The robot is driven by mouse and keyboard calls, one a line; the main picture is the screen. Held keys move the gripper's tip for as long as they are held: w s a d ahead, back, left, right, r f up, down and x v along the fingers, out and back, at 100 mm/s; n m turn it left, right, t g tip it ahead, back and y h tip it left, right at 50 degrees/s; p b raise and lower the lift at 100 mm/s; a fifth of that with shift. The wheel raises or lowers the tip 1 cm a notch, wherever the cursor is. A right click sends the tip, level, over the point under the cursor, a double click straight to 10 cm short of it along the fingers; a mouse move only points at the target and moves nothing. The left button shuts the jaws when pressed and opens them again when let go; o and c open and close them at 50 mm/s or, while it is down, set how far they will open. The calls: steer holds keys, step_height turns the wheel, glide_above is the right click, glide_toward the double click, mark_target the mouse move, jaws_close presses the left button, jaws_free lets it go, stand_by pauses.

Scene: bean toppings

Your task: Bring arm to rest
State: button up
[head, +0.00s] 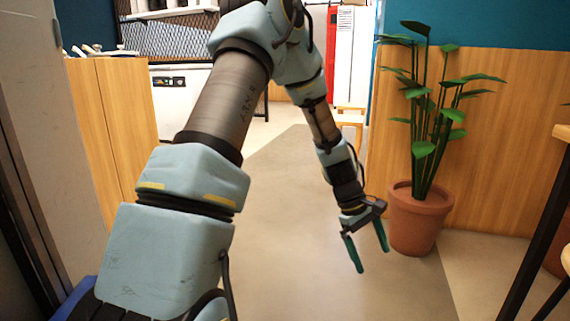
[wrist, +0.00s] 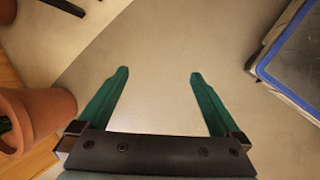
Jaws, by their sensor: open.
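My arm stretches forward and bends down in the head view, with my gripper (head: 372,257) hanging low over the bare floor. Its two green fingers are apart with nothing between them. In the wrist view my gripper (wrist: 159,75) is also open and empty above the pale floor.
A potted plant in a terracotta pot (head: 416,219) stands just right of my gripper; the pot (wrist: 42,115) shows at left in the wrist view. Wooden panels (head: 112,105) flank the passage. A table leg (head: 528,240) is at right. Floor (head: 285,215) ahead is clear.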

steer(key=s+a+r+m+t+y+p, duration=0.15)
steer(key=a+r, duration=0.35)
steer(key=a, duration=0.5)
steer(key=s+a+r+m+t+y+p, duration=0.1)
steer(key=s+a+r+m, duration=0.2)
steer(key=a, duration=0.7)
steer(key=s+a+r+m+t+y+p, duration=0.1)
steer(key=a+r+m+t+y, duration=0.1)
steer(key=a+r, duration=0.65)
step_height(320, 180, up, 36)
steer(key=a+p, duration=0.2)
steer(key=p, duration=3.6)
steer(key=shift+w+a+f, duration=0.15)
steer(key=shift+a+f, duration=0.05)
steer(key=shift+a, duration=0.1)
